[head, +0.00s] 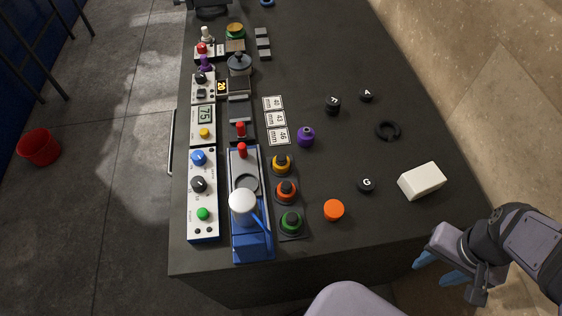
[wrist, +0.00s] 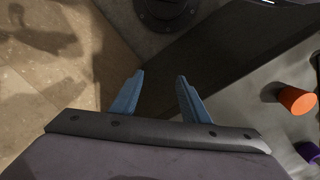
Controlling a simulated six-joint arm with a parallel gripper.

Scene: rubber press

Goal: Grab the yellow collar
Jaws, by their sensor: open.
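A yellow collar (head: 282,165) shows in the head view as a yellow ring-shaped piece with a dark top. It sits upright on a dark stand right of the blue press, behind a similar orange-red piece (head: 286,191) and a green one (head: 291,221). My gripper (head: 438,268) is at the lower right, off the table's right edge, far from the collar. Its blue fingers are apart and empty, which also shows in the wrist view (wrist: 160,78). I cannot make out the yellow collar in the wrist view.
The blue press (head: 252,240) has a white-topped lever. An orange cylinder (head: 333,210), a purple piece (head: 306,137), a white block (head: 422,181), a black ring (head: 387,130) and small black lettered pieces stand on the table. Bare tabletop lies between them.

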